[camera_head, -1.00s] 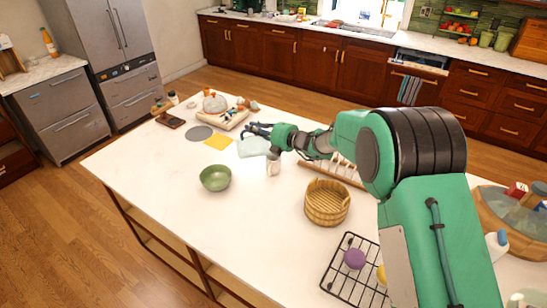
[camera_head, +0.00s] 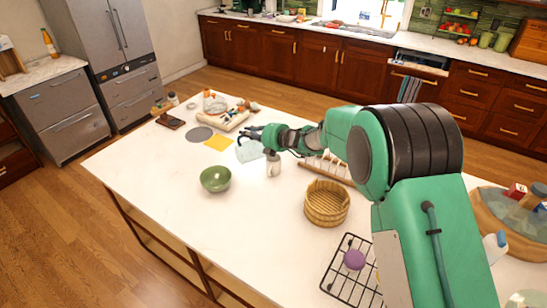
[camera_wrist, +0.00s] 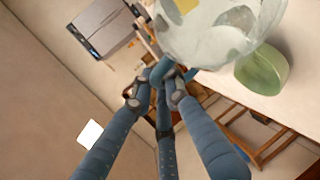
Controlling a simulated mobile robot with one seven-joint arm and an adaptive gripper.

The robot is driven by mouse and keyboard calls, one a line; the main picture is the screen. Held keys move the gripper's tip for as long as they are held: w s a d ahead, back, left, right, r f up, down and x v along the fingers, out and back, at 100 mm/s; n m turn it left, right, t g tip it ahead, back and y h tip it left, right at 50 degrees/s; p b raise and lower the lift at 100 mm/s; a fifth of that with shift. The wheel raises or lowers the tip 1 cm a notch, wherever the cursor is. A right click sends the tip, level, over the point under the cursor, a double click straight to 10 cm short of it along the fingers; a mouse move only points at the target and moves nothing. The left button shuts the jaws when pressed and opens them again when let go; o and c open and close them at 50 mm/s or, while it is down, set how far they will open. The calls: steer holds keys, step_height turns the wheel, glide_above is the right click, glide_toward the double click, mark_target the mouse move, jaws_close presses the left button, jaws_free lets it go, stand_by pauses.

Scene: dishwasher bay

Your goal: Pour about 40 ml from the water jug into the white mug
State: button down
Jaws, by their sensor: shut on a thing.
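My gripper (camera_head: 249,134) is over the far middle part of the white island. In the wrist view its blue-grey fingers (camera_wrist: 165,78) are closed together at the clear glass jug (camera_wrist: 215,32). The jug shows as a pale, see-through shape (camera_head: 249,150) beneath the gripper in the head view. Its water level and exact tilt cannot be made out. A small pale cylindrical thing (camera_head: 273,167) stands just right of the jug, partly under my wrist. I cannot tell whether it is the white mug; no mug shows clearly.
A green bowl (camera_head: 215,179) stands nearer, left of the jug. A yellow sheet (camera_head: 219,143) and grey disc (camera_head: 199,134) lie to the left. A wicker basket (camera_head: 327,203), black wire rack (camera_head: 343,287) and wooden rack (camera_head: 330,170) are right. The front-left top is clear.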

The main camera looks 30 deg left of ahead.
mark_target(242, 136)
steer(key=shift+s+a+r+h+p, duration=0.3)
steer(key=shift+s+a+r+p, duration=0.15)
steer(key=shift+p, duration=0.3)
steer(key=shift+f+n, duration=0.25)
steer(key=shift+n, duration=0.05)
steer(key=shift+s+a+f+t+h+p, duration=0.2)
steer(key=shift+a+f+t+h+p, duration=0.1)
steer(key=shift+p, duration=0.25)
steer(key=shift+s+a+f+n+h+p, duration=0.25)
steer(key=shift+a+f+n+h+p, duration=0.1)
steer(key=shift+f+n+h+p, duration=0.25)
